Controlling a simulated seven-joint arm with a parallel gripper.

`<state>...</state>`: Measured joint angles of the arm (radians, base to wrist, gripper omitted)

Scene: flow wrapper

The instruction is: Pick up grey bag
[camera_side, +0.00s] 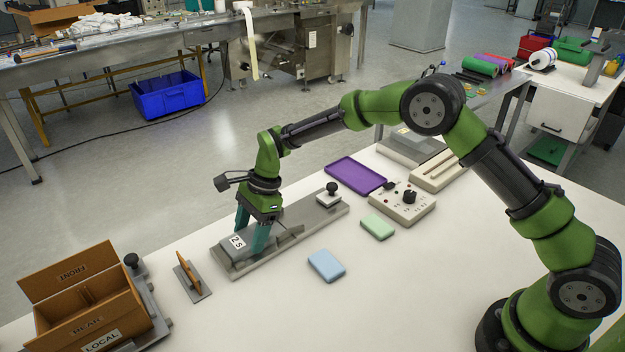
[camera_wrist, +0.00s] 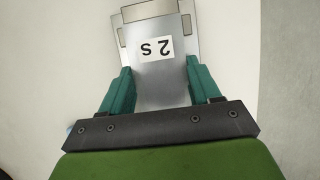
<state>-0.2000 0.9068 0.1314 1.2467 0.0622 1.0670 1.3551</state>
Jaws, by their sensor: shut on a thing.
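My gripper (camera_side: 252,240) points down over the near left end of a long grey metal fixture. Its teal fingers are shut on a grey block (camera_side: 238,255) with a white "2 S" label, at that end of the fixture. In the wrist view the grey block (camera_wrist: 160,85) lies between the two fingers (camera_wrist: 158,92), its label facing the camera. I cannot make out a separate grey bag; a pale blue bag (camera_side: 326,265) and a pale green bag (camera_side: 377,227) lie flat on the white table to the right.
The fixture (camera_side: 300,234) carries a black-knobbed block (camera_side: 330,194) at its far end. A purple tray (camera_side: 356,175) and a control box (camera_side: 402,205) stand behind. A small upright brown plate (camera_side: 189,272) and a brown divided box (camera_side: 85,310) are left. The front table is clear.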

